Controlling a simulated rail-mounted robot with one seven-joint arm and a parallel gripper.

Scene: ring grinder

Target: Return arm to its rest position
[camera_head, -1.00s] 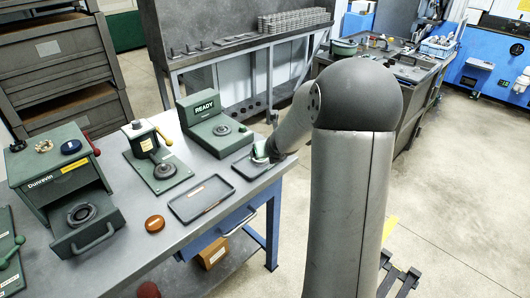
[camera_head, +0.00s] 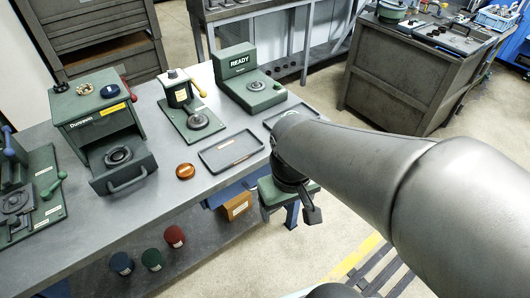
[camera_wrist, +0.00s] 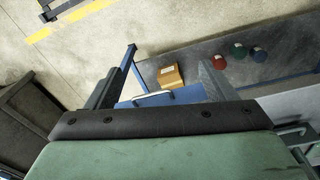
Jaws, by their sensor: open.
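My arm reaches across the right side of the head view. My gripper (camera_head: 290,212) hangs beyond the front edge of the grey workbench (camera_head: 75,245), beside the trays. In the wrist view my gripper (camera_wrist: 160,80) has its two dark fingers wide apart with nothing between them. Below and beyond the fingers are a blue bench leg, a cardboard box and the lower shelf. The arm hides part of the right-hand tray (camera_head: 279,113).
The bench holds a green drawer unit (camera_head: 95,120) with its drawer pulled out, a green press (camera_head: 187,105), a READY machine (camera_head: 250,85), a flat tray (camera_head: 231,152) and an orange disc (camera_head: 185,171). The box (camera_head: 236,206) sits on the lower shelf.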

